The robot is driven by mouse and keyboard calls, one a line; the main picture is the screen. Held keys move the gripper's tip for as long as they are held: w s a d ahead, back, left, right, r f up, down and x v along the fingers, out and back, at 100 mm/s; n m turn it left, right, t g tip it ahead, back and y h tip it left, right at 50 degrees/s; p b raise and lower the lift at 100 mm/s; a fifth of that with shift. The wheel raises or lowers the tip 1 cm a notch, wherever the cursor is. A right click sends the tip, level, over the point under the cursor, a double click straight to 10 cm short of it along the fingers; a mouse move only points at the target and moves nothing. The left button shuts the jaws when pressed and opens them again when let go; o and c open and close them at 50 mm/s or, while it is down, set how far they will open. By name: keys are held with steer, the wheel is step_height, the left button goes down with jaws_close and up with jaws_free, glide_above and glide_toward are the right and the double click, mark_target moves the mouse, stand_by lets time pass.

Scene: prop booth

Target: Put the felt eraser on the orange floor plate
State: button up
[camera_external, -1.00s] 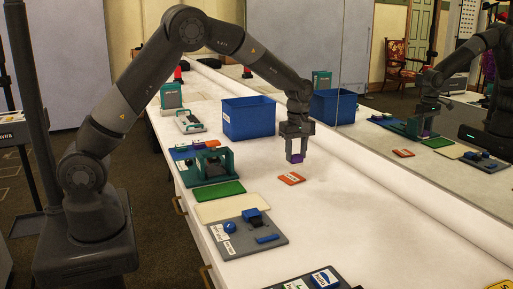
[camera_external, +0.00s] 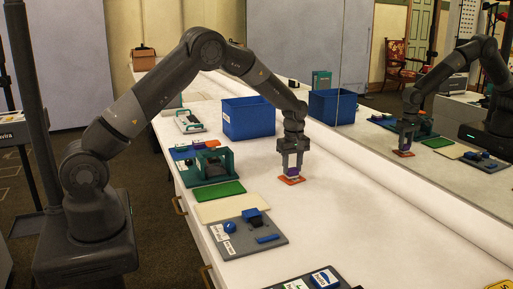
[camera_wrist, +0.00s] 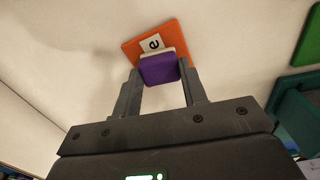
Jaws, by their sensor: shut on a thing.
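My gripper (camera_external: 292,174) points straight down and is shut on the felt eraser (camera_wrist: 158,70), a small block with a purple face and a pale layer. The eraser also shows between the fingertips in the external view (camera_external: 292,170). The orange floor plate (camera_external: 300,180) lies flat on the white table directly below the gripper. In the wrist view the plate (camera_wrist: 132,50), with a white label, shows behind the eraser. The eraser is at or just above the plate; I cannot tell whether they touch. Part of the plate is hidden behind it.
A blue bin (camera_external: 248,119) stands behind and left of the gripper. A green plate (camera_external: 218,191), a cream plate (camera_external: 232,207) and a grey board with blue parts (camera_external: 270,246) lie nearer the left edge. A mirror wall runs along the right.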

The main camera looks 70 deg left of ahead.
steer(key=shift+f, duration=0.2)
steer(key=o, duration=1)
steer(key=shift+c, duration=0.2)
steer(key=shift+r, duration=0.1)
